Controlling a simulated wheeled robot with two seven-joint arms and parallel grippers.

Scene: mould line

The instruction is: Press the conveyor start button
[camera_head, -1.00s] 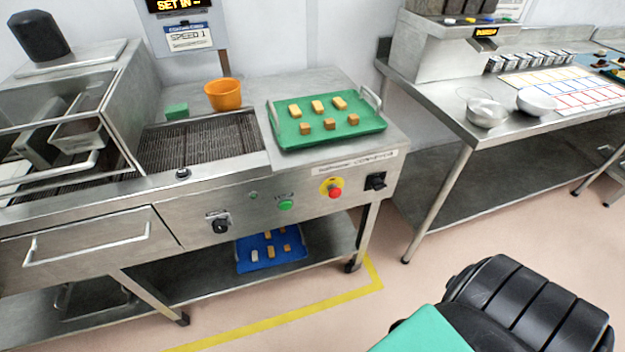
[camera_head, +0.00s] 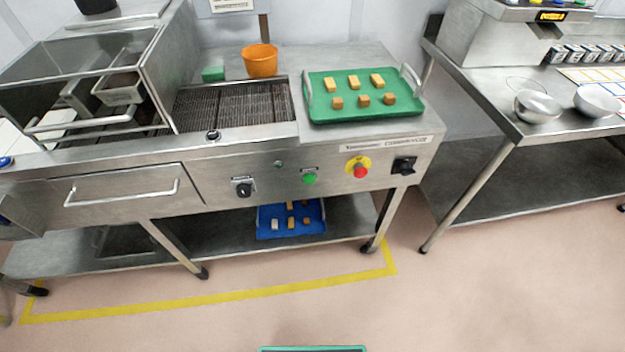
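The conveyor start button looks to be the green round button (camera_head: 309,179) on the front panel of the steel conveyor (camera_head: 225,185). To its right is a red emergency-stop button (camera_head: 360,171) on a yellow plate. A black rotary knob (camera_head: 243,187) is to its left, and a black switch (camera_head: 404,165) is at the panel's right end. Neither of my grippers shows in the head view. Nothing covers the green button.
A green tray (camera_head: 416,112) with several small blocks sits on the conveyor's right end. An orange bucket (camera_head: 260,61) stands behind the belt. A blue tray (camera_head: 266,233) lies on the lower shelf. A steel table (camera_head: 480,100) stands at right. The floor in front (camera_head: 450,300) is clear.

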